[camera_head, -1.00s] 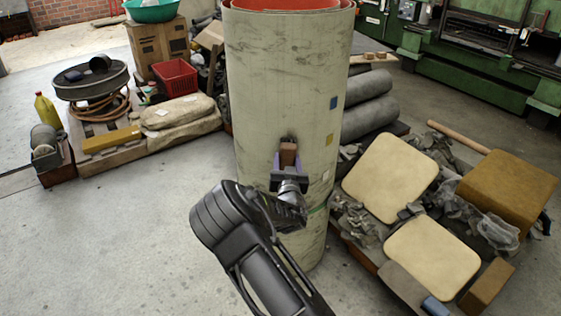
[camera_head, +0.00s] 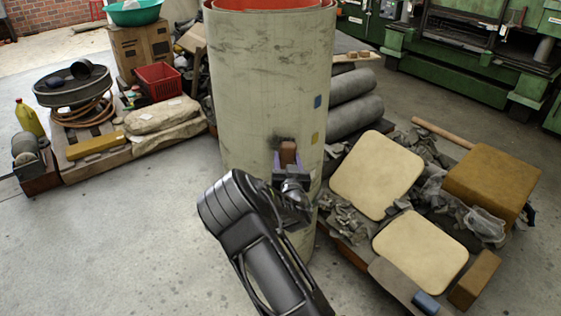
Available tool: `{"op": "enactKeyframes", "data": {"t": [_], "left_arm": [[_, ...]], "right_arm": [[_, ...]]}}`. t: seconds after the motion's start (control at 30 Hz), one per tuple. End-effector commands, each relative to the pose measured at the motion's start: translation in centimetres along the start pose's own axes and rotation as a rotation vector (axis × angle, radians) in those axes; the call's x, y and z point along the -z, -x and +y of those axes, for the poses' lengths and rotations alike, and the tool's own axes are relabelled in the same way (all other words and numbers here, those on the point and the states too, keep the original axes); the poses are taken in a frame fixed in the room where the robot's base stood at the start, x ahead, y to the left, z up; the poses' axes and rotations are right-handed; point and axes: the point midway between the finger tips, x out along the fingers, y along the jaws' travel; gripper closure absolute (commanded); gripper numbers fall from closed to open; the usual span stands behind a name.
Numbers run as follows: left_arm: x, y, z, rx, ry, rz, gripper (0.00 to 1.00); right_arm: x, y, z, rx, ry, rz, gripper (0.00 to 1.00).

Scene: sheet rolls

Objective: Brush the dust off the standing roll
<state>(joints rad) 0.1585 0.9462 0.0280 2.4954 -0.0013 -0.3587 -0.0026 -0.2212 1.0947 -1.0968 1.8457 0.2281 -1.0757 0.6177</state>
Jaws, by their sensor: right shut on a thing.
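The standing roll (camera_head: 262,92) is a tall, pale grey-green cylinder upright on the floor in the middle, with an orange-red inside at its top. Dark dusty smudges mark its surface, mostly on the upper part. My right gripper (camera_head: 288,163) is in front of the roll's lower middle, shut on a brown block-like brush (camera_head: 288,151). The brush is against or very close to the roll; its bristles show only as a dark edge, and contact cannot be told. My right arm hides part of the roll's foot. My left gripper is not in view.
At right, a low pallet holds pale pads (camera_head: 376,174), a brown foam block (camera_head: 492,184) and grey scraps. Grey rolls (camera_head: 356,110) lie behind. At left are sacks (camera_head: 163,115), a red crate (camera_head: 158,83) and a yellow bottle (camera_head: 29,119). Floor at front left is clear.

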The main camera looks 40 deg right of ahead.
Motion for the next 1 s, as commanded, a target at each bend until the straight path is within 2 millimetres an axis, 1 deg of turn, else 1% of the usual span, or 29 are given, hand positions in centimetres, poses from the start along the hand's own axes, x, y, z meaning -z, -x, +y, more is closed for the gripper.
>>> {"op": "enactKeyframes", "data": {"t": [0.07, 0.37, 0.67, 1.0], "left_arm": [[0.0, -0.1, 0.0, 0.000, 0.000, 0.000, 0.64], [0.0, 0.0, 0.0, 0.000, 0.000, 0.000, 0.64], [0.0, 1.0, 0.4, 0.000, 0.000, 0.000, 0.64], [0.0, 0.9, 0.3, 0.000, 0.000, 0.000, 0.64]], "right_arm": [[0.1, -0.1, 0.3, -0.001, -0.001, 0.002, 0.89], [0.2, -0.1, 0.3, -0.002, -0.001, 0.002, 0.89], [1.9, 0.1, 0.1, -0.001, -0.003, 0.003, 0.89], [1.8, 0.1, 0.0, 0.000, -0.001, 0.002, 0.89]]}}
